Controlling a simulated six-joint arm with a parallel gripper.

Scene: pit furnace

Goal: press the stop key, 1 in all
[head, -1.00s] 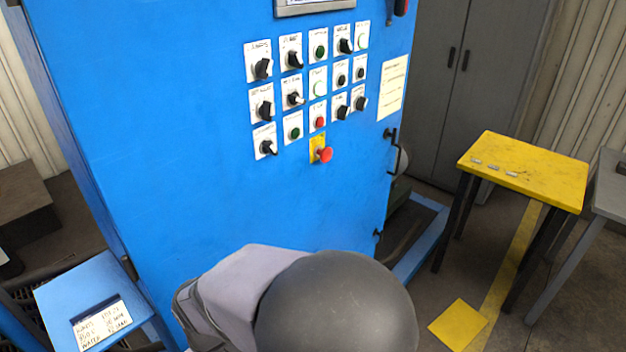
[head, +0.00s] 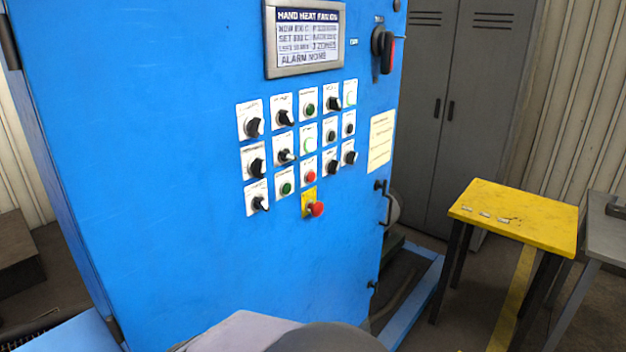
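The blue control cabinet (head: 180,235) stands in front of me, with rows of switches and keys on white plates. A flat red key (head: 310,176) sits in the bottom row; its label is too small to read. Below it a red mushroom button (head: 317,208) stands out from a yellow plate (head: 307,198). A green key (head: 286,188) is left of the red key, and another green key (head: 309,109) is in the top row. Part of my arm shows at the bottom edge, well below the keys. My gripper is not in view.
A screen (head: 305,38) above the keys reads "ALARM NONE" on its last line. A red and black rotary handle (head: 384,50) is at the upper right. A door handle (head: 386,203) juts from the cabinet's right side. A yellow table (head: 520,222) stands right.

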